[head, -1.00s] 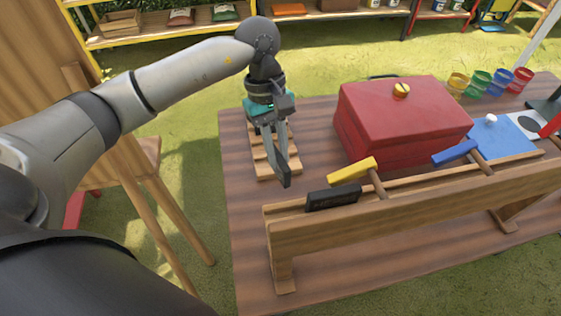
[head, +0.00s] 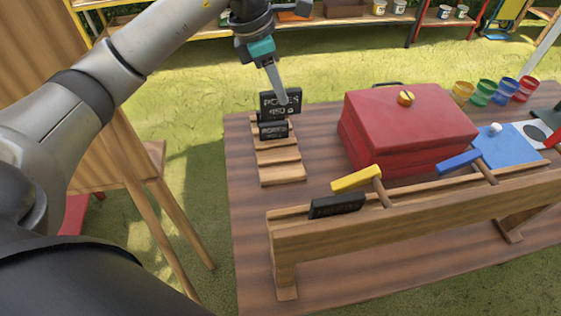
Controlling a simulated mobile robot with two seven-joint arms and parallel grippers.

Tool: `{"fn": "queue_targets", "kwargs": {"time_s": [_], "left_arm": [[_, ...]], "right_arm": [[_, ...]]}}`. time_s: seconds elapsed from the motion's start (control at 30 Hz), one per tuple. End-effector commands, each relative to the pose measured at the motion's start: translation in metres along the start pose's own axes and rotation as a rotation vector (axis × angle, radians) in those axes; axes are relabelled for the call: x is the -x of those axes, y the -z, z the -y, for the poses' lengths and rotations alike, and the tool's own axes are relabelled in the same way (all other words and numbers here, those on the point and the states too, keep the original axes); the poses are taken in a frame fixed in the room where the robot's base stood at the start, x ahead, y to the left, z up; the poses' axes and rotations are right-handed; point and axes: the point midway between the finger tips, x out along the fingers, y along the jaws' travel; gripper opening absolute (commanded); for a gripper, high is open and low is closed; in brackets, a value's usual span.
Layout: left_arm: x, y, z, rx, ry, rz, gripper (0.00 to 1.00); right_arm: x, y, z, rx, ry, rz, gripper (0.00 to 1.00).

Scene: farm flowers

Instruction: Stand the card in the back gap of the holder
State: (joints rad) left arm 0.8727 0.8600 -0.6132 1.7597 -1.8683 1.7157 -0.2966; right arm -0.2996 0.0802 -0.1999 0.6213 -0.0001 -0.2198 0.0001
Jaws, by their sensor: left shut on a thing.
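The holder (head: 282,173) is a stepped wooden rack with slats and gaps, on the left part of the table. A black card (head: 288,98) with white lettering is upright at the holder's back end. My left gripper (head: 279,94) is shut on this card from above, and its fingers partly cover it. A second, smaller black card (head: 273,130) with lettering stands just in front, in a rear part of the holder. I cannot tell whether the held card's lower edge is inside the back gap or above it. The front slats are bare. My right gripper is out of view.
A red box (head: 400,130) stands right of the holder. Bare table (head: 315,150) lies between holder and box.

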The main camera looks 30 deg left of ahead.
Motion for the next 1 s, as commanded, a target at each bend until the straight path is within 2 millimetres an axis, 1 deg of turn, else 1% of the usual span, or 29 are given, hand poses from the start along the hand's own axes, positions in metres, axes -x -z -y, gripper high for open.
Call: {"fn": "queue_targets", "kwargs": {"time_s": [0.03,0.3,0.4,0.5,0.6,0.77,0.87,1.0], "left_arm": [[-0.012,0.005,0.001,0.003,0.005,-0.005,0.00],[-0.083,0.026,0.002,0.001,0.007,-0.005,0.00],[-0.107,0.034,0.002,0.001,0.006,-0.004,0.00],[-0.126,0.039,0.002,0.000,0.005,-0.003,0.00],[-0.136,0.042,0.001,-0.001,0.003,-0.001,0.00],[-0.145,0.045,0.001,-0.002,0.003,-0.002,0.00],[-0.157,0.049,0.002,-0.001,0.005,-0.002,0.00],[-0.178,0.055,0.002,0.000,0.004,-0.001,0.00]], "right_arm": [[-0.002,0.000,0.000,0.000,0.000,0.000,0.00],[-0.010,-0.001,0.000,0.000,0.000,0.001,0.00],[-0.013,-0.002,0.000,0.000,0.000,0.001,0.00],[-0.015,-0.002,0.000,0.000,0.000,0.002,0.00],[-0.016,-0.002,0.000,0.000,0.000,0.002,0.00],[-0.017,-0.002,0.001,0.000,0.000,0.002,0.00],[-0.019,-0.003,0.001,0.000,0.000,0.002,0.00],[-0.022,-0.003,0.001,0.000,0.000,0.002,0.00]]}}
